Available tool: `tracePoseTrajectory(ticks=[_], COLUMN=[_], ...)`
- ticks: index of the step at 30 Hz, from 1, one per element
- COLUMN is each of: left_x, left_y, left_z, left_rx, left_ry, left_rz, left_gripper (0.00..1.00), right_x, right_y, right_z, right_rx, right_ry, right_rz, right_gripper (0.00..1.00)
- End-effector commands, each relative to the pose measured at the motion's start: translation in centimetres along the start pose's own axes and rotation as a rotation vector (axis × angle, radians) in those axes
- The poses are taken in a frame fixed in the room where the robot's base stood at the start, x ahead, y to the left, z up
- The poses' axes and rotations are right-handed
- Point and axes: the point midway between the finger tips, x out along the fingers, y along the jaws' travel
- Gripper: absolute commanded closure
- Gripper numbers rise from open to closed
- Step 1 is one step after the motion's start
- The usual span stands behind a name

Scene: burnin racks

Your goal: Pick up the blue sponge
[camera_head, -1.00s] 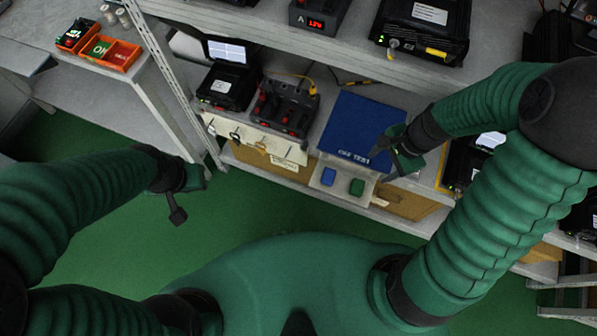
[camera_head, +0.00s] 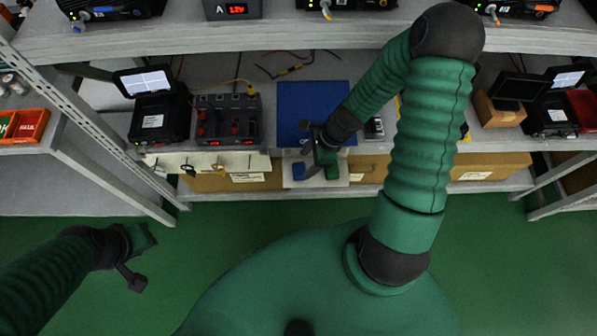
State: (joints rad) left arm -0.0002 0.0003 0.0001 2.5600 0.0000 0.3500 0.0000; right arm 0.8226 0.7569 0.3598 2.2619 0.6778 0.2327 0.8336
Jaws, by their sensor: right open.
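The blue sponge (camera_head: 298,171) lies on a small pale tray (camera_head: 289,182) at the front of the rack shelf. A green sponge (camera_head: 332,172) lies on the same tray, to its right, partly hidden by my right gripper. My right gripper (camera_head: 312,171) is open, its fingers over the tray between the two sponges, close to the blue one. I cannot tell whether it touches either sponge. My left gripper (camera_head: 139,265) is in view at the lower left, over the green floor, away from the rack; its jaw state is unclear.
A blue mat (camera_head: 297,100) lies on the shelf behind the tray, under my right arm. A device with red knobs (camera_head: 227,119) and a black unit with a screen (camera_head: 160,115) stand to its left. The upper shelf (camera_head: 270,38) overhangs behind. Cardboard boxes (camera_head: 495,165) sit below.

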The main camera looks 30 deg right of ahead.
Motion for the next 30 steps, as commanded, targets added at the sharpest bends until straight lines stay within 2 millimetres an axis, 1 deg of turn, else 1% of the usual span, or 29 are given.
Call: tracePoseTrajectory(ticks=[3, 7, 9, 15, 27, 28, 30], left_x=[1.1, 1.8, 1.9, 1.7, 1.7, 1.7, 1.7], left_y=[0.0, 0.0, 0.0, 0.0, 0.0, 0.0, 0.0], left_z=[0.2, 0.4, 0.4, 0.4, 0.4, 0.4, 0.4], left_rx=[-0.001, -0.001, 0.000, 0.000, 0.000, 0.000, 0.000], left_ry=[0.000, 0.000, 0.000, 0.000, 0.000, 0.000, 0.000], left_rz=[0.000, 0.000, 0.000, 0.000, 0.000, 0.000, 0.000], left_gripper=[0.75, 0.75, 0.75, 0.75, 0.75, 0.75, 0.75], right_x=[2.4, 4.5, 5.0, 4.9, 4.9, 4.9, 4.9], right_y=[0.1, 0.0, -0.1, -0.1, -0.1, -0.1, -0.1], right_z=[0.0, 0.1, 0.1, 0.2, 0.2, 0.2, 0.2], right_rx=[-0.001, 0.001, 0.000, 0.000, -0.001, -0.001, -0.001], right_ry=[-0.004, -0.005, -0.004, -0.003, -0.003, -0.003, -0.003], right_rz=[0.005, 0.004, 0.003, 0.000, 0.001, 0.001, 0.001], right_gripper=[0.40, 0.40, 0.40, 0.40, 0.93, 0.96, 0.96])
